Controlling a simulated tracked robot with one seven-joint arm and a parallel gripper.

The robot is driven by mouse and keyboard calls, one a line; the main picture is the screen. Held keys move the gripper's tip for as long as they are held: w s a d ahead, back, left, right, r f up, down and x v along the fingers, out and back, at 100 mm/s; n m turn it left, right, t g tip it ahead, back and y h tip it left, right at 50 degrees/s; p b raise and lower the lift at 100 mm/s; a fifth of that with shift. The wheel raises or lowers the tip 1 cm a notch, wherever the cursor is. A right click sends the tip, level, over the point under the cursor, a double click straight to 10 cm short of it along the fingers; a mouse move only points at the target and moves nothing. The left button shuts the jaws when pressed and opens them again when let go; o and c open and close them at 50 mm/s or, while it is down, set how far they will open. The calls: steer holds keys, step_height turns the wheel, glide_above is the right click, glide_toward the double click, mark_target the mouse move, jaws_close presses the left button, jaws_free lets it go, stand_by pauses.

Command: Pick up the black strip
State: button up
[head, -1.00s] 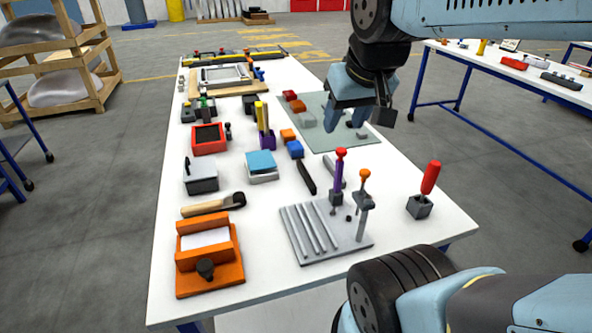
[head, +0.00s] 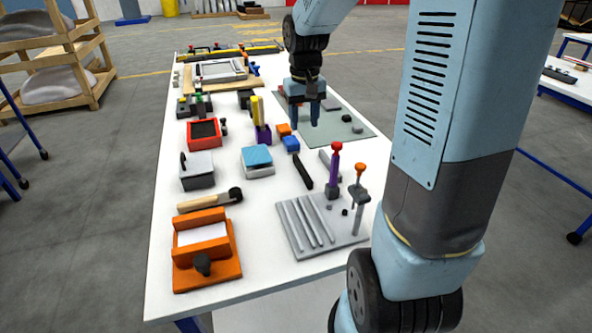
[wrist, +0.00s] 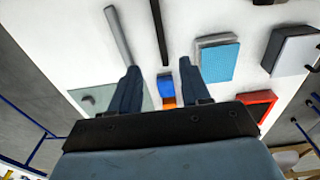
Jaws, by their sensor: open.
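The black strip (head: 302,171) lies flat on the white table, right of the blue-topped grey box (head: 258,161). In the wrist view the strip (wrist: 159,32) shows at the top, ahead of and roughly between my fingers. My gripper (head: 303,117) is open and empty, its fingers pointing down above the table, farther back than the strip.
A blue block (head: 291,144) and an orange block (head: 284,130) sit just behind the strip. A grey bar (head: 329,163) lies to its right. A grooved grey plate (head: 310,228) with upright tools stands in front. An orange fixture (head: 205,252) is at front left.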

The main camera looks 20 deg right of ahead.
mark_target(302, 167)
steer(key=shift+g, duration=0.3)
steer(key=f, duration=0.5)
steer(key=w+f, duration=0.1)
steer(key=f, duration=1)
steer(key=shift+w+d, duration=0.15)
steer(key=shift+w, duration=0.2)
steer(key=shift+c, duration=0.3)
jaws_close()
